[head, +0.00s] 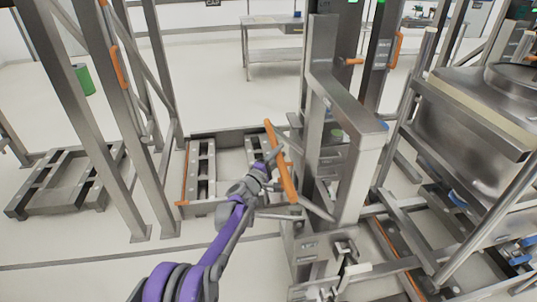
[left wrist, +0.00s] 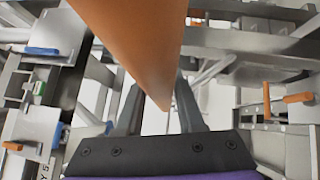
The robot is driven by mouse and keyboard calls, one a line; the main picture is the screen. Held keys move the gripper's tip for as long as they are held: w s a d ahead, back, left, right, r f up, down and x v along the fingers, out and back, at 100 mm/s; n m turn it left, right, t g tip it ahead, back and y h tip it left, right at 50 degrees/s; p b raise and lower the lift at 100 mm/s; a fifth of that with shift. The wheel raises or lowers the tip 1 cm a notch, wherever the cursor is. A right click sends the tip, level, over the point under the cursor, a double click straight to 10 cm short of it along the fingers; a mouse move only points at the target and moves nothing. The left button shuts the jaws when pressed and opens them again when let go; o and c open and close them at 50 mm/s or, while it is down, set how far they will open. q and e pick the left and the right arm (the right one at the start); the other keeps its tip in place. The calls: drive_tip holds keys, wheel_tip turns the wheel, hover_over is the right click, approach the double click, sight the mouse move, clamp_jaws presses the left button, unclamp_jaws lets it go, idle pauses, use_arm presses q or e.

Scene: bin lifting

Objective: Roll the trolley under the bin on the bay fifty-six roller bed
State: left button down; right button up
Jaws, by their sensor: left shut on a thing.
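My left gripper (head: 270,172) is shut on an orange bar handle (head: 285,172) in the middle of the head view. The handle stands beside a steel post unit (head: 352,165); it seems to belong to that wheeled-looking steel frame, though the join is partly hidden. The left wrist view shows the orange handle (left wrist: 135,35) large between the fingers. A steel bin (head: 465,115) with a round lid sits in a frame at the right. A low bed with steel rails (head: 200,170) lies on the floor behind my gripper. Bay numbers are not readable. My right gripper is not in view.
Tall steel uprights (head: 85,120) stand at the left, beside another low floor frame (head: 65,180). A steel table (head: 268,42) and a green container (head: 84,80) stand farther back. Pale floor is open at the lower left and behind the bed.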

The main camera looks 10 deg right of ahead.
use_arm(q)
drive_tip(key=shift+w+a+f, duration=0.1)
drive_tip(key=shift+w+a, duration=0.05)
drive_tip(key=shift+a, duration=0.15)
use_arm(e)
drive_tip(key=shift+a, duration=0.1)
use_arm(q)
drive_tip(key=shift+a+y, duration=0.2)
drive_tip(key=shift+y, duration=0.1)
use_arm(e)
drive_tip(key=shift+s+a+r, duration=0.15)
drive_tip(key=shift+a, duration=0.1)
use_arm(q)
drive_tip(key=c, duration=0.6)
unclamp_jaws()
drive_tip(key=shift+o, duration=0.4)
drive_tip(key=shift+d, duration=0.15)
drive_tip(key=b+v, duration=0.1)
drive_tip(key=v, duration=0.9)
drive_tip(key=shift+s+a, duration=0.2)
drive_tip(key=shift+s, duration=0.15)
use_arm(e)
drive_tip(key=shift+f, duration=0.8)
use_arm(q)
drive_tip(key=shift+f, duration=0.15)
